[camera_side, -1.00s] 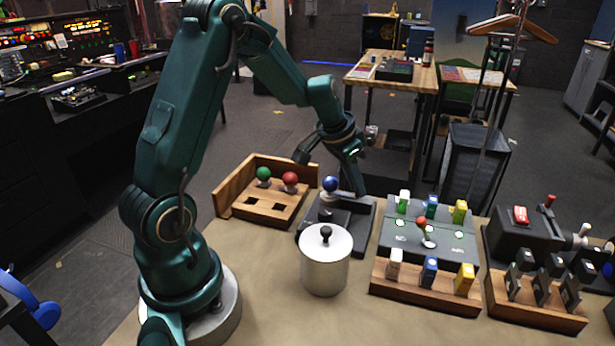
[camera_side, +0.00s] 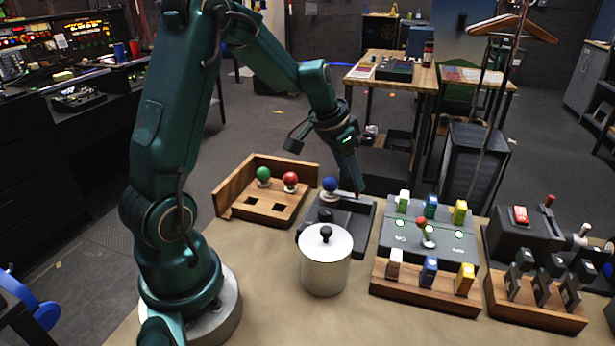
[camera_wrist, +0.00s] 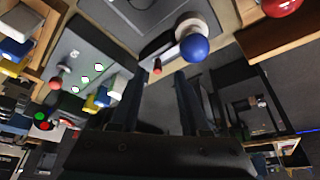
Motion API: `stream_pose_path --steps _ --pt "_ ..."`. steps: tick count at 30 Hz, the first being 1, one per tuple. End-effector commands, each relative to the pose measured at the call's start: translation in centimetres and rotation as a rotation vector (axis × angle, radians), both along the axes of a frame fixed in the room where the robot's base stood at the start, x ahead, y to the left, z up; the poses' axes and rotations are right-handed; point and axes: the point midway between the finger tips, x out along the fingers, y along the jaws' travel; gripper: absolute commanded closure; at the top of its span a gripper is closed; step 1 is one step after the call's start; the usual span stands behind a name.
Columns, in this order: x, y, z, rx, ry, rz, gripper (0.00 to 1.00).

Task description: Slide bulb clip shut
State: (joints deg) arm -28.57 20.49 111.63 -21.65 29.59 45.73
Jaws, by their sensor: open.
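A blue bulb (camera_side: 330,184) stands upright in a dark fixture (camera_side: 362,232) behind the metal pot; the bulb also shows in the wrist view (camera_wrist: 194,48). A small red-tipped peg (camera_wrist: 157,68) stands beside the bulb in the wrist view; I cannot tell if it belongs to the clip. My gripper (camera_side: 358,190) is at the right rear of the fixture, just right of the bulb. In the wrist view its two fingers (camera_wrist: 160,78) are apart and empty, near the peg. The clip's own position is not clear.
A lidded metal pot (camera_side: 325,270) stands in front of the fixture. A wooden rack (camera_side: 238,186) with green and red bulbs is at left. A grey panel with coloured blocks (camera_side: 455,248) is at right. Switch boxes (camera_side: 520,238) stand farther right.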

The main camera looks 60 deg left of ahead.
Motion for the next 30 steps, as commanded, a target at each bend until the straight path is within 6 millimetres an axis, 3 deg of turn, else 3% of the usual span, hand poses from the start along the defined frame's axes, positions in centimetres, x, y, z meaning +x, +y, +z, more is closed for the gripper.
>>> stream_pose_path --steps 6,19,25,30 --pt "-0.8 0.1 2.1 0.001 -0.003 0.002 0.54" --pt "-0.8 -0.5 2.8 0.007 -0.011 -0.017 0.54" --pt "-0.8 -4.4 7.3 0.07 -0.117 -0.133 0.54" --pt "-4.2 -9.4 10.5 0.094 -0.181 -0.219 0.54"
